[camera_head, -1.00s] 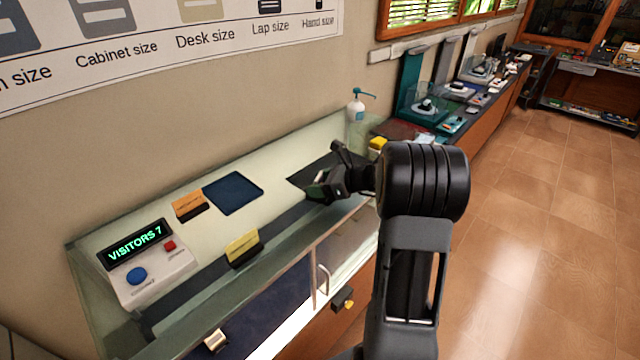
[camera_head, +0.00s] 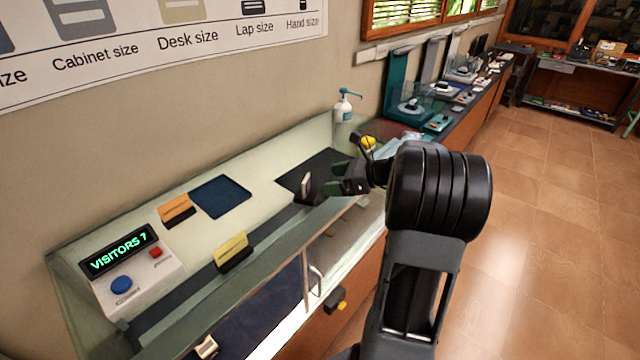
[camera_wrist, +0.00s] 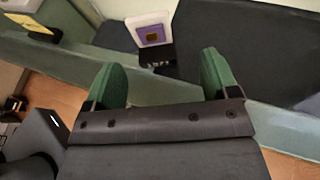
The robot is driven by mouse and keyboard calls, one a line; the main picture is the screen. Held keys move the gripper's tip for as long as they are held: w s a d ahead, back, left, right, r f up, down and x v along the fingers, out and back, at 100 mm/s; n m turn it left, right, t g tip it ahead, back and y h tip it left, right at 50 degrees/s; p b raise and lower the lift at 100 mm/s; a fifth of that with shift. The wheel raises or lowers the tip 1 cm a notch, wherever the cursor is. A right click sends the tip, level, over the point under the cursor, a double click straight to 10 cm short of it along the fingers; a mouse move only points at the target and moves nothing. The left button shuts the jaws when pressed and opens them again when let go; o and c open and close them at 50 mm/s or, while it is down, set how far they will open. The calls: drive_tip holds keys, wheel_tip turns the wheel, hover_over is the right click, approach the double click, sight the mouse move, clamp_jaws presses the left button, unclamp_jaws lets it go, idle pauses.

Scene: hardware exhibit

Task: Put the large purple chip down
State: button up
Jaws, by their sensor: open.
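The large purple chip (camera_wrist: 152,36), a purple square with a gold centre in a pale frame, stands in a small black labelled holder (camera_wrist: 157,58) in the wrist view. In the head view the chip (camera_head: 306,183) shows edge-on and upright on the glass display counter (camera_head: 287,152), by the front edge of a dark mat (camera_head: 290,180). My gripper (camera_wrist: 162,70) is open and empty, its green fingers apart, with the chip beyond the fingertips. In the head view my gripper (camera_head: 331,181) is just right of the chip, with a small gap.
A yellow card in a holder (camera_head: 232,250), an orange card (camera_head: 176,209), a blue mat (camera_head: 221,196) and a visitor counter box (camera_head: 130,272) are on the left. A pump bottle (camera_head: 343,107) and a yellow object (camera_head: 369,141) stand beyond. Open floor (camera_head: 545,200) lies right.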

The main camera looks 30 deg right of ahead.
drive_tip(key=shift+v, duration=1.15)
drive_tip(key=shift+s+r, duration=0.1)
drive_tip(key=shift+s, duration=0.1)
drive_tip(key=s+a+n+g, duration=0.1)
drive_tip(key=a+n, duration=0.1)
drive_tip(key=a, duration=0.1)
drive_tip(key=s+a+n+g+h, duration=0.1)
drive_tip(key=a+n+g, duration=0.1)
drive_tip(key=a+n, duration=0.1)
drive_tip(key=s+a+n+g, duration=0.1)
drive_tip(key=s+a+n, duration=0.1)
drive_tip(key=a, duration=0.1)
drive_tip(key=shift+a+h, duration=0.3)
drive_tip(key=shift+a, duration=0.1)
drive_tip(key=s+a+n+h, duration=0.4)
drive_tip(key=s+n, duration=0.2)
drive_tip(key=n, duration=0.4)
drive_tip(key=s+a+f+n+g+h, duration=0.1)
drive_tip(key=s+a+n+h, duration=0.3)
drive_tip(key=n, duration=0.6)
drive_tip(key=shift+s+f, duration=0.3)
drive_tip(key=shift+s, duration=0.75)
drive_tip(key=shift+a, duration=0.1)
